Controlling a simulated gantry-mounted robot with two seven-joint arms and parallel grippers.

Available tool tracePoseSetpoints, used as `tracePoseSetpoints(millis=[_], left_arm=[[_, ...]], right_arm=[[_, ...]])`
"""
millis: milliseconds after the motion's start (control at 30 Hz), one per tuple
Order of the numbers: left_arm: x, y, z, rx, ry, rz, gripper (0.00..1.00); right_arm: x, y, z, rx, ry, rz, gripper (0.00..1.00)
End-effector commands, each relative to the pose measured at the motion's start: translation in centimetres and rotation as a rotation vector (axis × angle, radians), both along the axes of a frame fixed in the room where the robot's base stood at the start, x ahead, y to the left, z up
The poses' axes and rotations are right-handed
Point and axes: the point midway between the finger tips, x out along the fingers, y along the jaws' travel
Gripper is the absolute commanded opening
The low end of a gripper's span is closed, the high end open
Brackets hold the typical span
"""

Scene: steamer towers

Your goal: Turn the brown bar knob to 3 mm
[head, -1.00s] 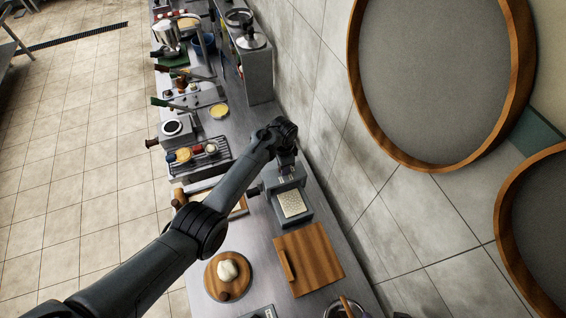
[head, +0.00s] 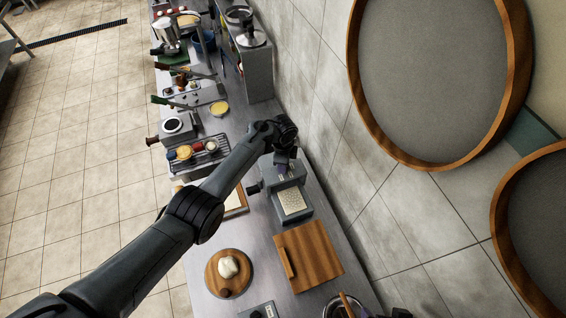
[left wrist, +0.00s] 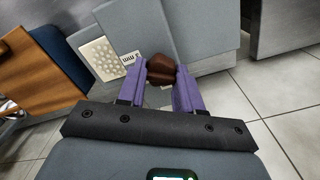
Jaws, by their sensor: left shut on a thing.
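The brown bar knob (left wrist: 160,70) sits between the purple fingers of my left gripper (left wrist: 172,84) in the left wrist view. The gripper is shut on it. A white label reading "3 mm" (left wrist: 131,58) lies just left of the knob on the grey machine (left wrist: 190,25). In the head view my left gripper (head: 285,166) is at the back end of the grey machine (head: 278,183), and the knob is hidden there. The knob's exact pointing direction is hard to tell. My right gripper is not in view.
A wooden board (head: 312,260) and a round board with white dough (head: 228,267) stand on the steel counter in front of the machine. A wire rack with small jars (head: 200,155) is to the left. The tiled wall is close on the right.

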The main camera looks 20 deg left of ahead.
Motion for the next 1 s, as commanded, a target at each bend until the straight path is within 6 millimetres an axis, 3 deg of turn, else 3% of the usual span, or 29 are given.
tracePoseSetpoints(millis=[267,300,467,800,1000], left_arm=[[0.0,0.0,-0.1,-0.001,0.000,-0.004,0.04],[0.0,0.0,-0.1,-0.001,0.000,-0.004,0.36],[0.0,0.0,0.0,0.000,0.000,-0.003,0.60],[0.0,0.0,0.2,-0.001,0.000,-0.001,0.60],[0.1,-0.1,2.4,-0.002,-0.002,-0.002,0.60]], right_arm=[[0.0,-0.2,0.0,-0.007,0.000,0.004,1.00],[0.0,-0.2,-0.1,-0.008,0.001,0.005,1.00],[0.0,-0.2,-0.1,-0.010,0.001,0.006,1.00],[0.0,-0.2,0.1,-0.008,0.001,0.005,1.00],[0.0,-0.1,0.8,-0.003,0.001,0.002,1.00]])
